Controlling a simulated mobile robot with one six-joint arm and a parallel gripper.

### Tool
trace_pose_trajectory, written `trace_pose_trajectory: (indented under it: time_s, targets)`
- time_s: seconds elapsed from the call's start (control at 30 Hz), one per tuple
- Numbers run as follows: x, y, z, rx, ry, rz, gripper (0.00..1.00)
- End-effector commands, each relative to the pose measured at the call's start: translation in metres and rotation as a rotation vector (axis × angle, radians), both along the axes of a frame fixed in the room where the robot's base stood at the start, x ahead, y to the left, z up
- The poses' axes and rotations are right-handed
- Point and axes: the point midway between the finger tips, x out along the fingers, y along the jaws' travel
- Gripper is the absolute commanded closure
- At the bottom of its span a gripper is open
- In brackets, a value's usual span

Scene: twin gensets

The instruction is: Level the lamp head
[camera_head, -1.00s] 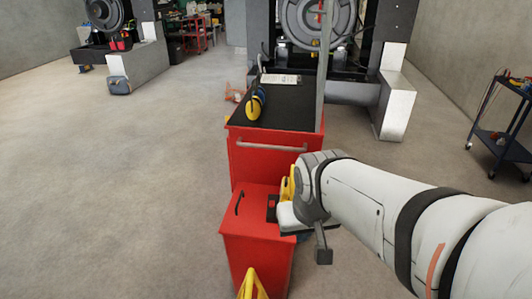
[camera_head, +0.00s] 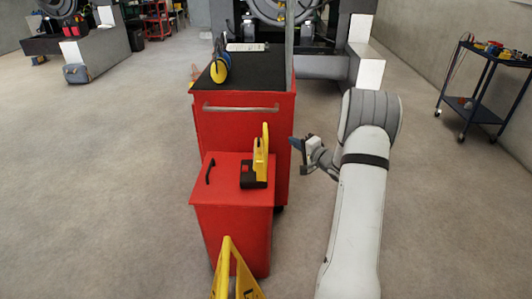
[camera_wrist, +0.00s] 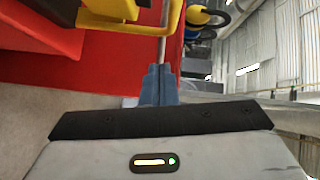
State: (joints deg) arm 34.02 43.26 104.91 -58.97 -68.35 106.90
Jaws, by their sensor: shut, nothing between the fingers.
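The yellow work lamp (camera_head: 260,155) stands on the low red cabinet (camera_head: 218,210), on a black base (camera_head: 254,177). Its head is seen nearly edge-on and looks close to upright. The exact tilt is hard to tell. My gripper (camera_head: 294,143) is to the right of the lamp, apart from it, with its fingers pointing left. In the wrist view my gripper (camera_wrist: 159,80) has its blue-grey fingers together with nothing between them. Part of the lamp's yellow frame (camera_wrist: 133,23) shows beyond them at the top, cut off by the picture's edge.
A taller red tool cabinet (camera_head: 238,130) with a bar handle stands behind. A yellow floor sign (camera_head: 232,272) stands in front. A dark trolley (camera_head: 485,90) stands far right.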

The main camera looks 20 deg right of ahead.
Motion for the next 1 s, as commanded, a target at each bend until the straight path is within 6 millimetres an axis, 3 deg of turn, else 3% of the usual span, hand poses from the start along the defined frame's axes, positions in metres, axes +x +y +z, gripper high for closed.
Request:
trace_pose_trajectory:
  time_s: [0.03, 0.13, 0.37, 0.87, 1.0]
  targets:
    - [-0.005, -0.006, -0.024, 0.077, -0.009, 0.033, 1.0]
    - [-0.014, -0.01, -0.042, 0.201, -0.024, 0.098, 1.0]
    - [-0.017, -0.009, -0.052, 0.304, -0.033, 0.157, 1.0]
    - [0.067, 0.036, -0.044, 0.301, -0.034, 0.159, 1.0]
    - [0.072, 0.056, -0.041, 0.302, -0.032, 0.156, 1.0]
